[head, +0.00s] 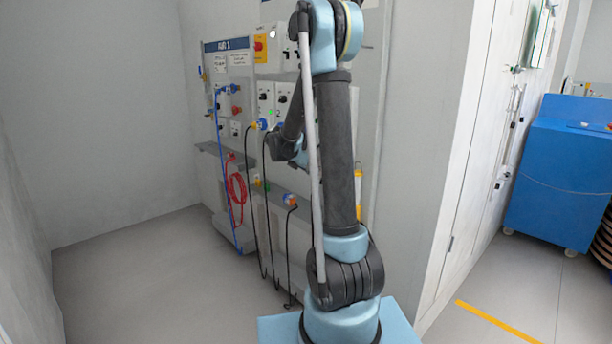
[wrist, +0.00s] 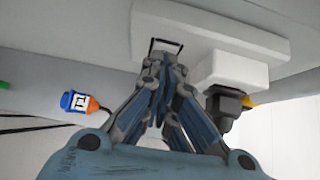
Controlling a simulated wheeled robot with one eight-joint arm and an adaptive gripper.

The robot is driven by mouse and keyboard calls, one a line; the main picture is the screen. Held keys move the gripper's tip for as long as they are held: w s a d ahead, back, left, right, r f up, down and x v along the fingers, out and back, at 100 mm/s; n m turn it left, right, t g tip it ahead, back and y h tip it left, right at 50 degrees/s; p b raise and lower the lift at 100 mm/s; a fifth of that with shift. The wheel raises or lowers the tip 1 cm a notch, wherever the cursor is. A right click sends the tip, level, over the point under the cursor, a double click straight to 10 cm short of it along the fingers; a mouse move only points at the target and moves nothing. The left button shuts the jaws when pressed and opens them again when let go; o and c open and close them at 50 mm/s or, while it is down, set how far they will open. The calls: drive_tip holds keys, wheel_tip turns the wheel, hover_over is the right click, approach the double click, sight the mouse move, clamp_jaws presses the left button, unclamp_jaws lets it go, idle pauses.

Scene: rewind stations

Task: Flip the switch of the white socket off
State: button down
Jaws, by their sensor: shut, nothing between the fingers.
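In the wrist view a white socket (wrist: 225,69) hangs from a pale plate, seen from below, with a dark plug (wrist: 226,103) in its underside. My gripper (wrist: 164,68) is shut and empty, its fingertips just left of the socket body and in front of the plate. A thin black bracket-like part (wrist: 165,42) shows just beyond the fingertips; I cannot tell whether it is the switch or whether I touch it. The switch position cannot be made out. In the head view, white socket boxes (head: 265,97) sit on the wall panel; my arm hides part of them.
A blue and orange plug (wrist: 80,102) lies left of my gripper in the wrist view. In the head view a red cable (head: 236,195) and other cables hang from the panel near a grey shelf. A blue cabinet (head: 556,185) stands at the right. The floor (head: 135,270) at left is clear.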

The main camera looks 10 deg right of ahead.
drive_tip(key=shift+r, duration=0.15)
drive_tip(key=shift+r, duration=0.7)
drive_tip(key=v, duration=1.3)
drive_tip(key=shift+a+f, duration=0.2)
drive_tip(key=shift+f, duration=0.1)
drive_tip(key=shift+s, duration=0.1)
